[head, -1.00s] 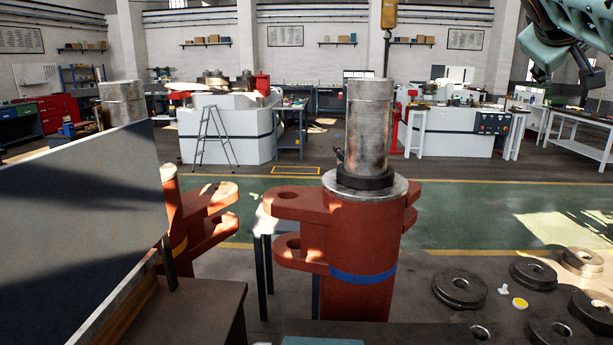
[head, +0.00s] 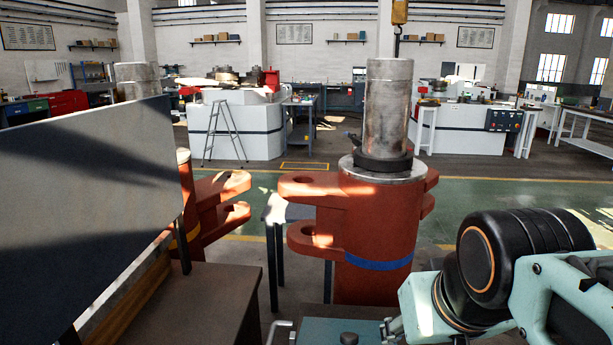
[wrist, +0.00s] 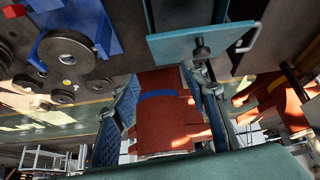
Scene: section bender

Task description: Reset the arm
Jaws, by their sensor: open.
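My arm (head: 525,265) reaches in from the lower right of the head view, with a black joint and pale teal links. My gripper (wrist: 163,85) shows in the wrist view with its two blue textured pads spread wide apart. It is open, and nothing is held between the pads. Beyond the gap stands the red-orange roll column with a blue band (wrist: 158,97). In the head view the same column (head: 375,225) stands upright with a grey metal shaft (head: 388,110) on top. The fingertips cannot be made out clearly in the head view.
A teal plate with a black knob (wrist: 198,42) lies close to the gripper; its top shows at the bottom of the head view (head: 325,333). Black rings (wrist: 66,52) lie on a dark surface, one beside a blue piece. A large grey panel (head: 85,200) stands at left.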

